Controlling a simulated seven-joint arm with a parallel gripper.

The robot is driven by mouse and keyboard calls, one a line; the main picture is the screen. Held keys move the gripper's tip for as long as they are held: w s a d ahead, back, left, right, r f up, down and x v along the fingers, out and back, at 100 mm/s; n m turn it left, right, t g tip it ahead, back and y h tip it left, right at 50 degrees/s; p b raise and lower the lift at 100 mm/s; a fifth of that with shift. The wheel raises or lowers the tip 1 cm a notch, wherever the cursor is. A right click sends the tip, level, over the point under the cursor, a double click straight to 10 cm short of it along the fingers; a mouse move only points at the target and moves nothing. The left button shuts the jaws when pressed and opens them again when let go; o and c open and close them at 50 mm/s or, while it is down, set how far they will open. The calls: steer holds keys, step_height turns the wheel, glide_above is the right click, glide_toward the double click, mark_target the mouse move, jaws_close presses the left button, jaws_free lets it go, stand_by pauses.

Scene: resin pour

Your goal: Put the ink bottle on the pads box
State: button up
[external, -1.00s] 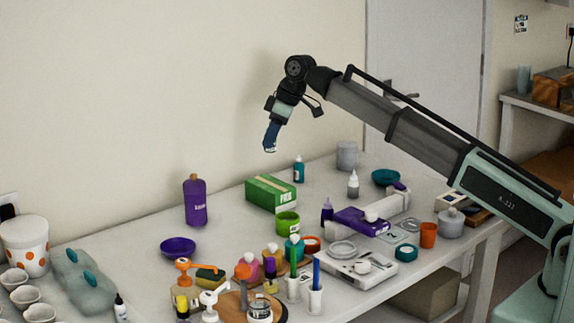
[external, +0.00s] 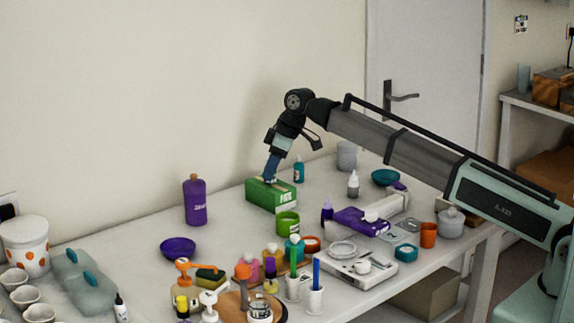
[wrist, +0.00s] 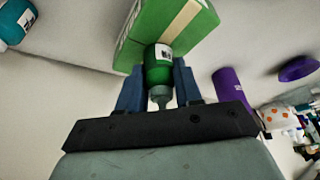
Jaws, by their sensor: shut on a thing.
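The green pads box (external: 272,199) stands on the table near the wall. It shows in the wrist view (wrist: 145,32) just beyond the bottle's base. My fingertips are at the box's top in the external view. I cannot tell whether the bottle touches the box.
A purple bottle (external: 195,202) stands left of the box and a teal bottle (external: 299,171) stands behind it to the right. A green cup (external: 288,223) is close in front. Several bottles and cups crowd the table's front. Some table left of the box is clear.

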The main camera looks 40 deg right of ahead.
steer(key=shift+f, duration=0.15)
steer(key=o, duration=1)
steer(key=v, duration=1.2)
steer(key=shift+r, duration=0.2)
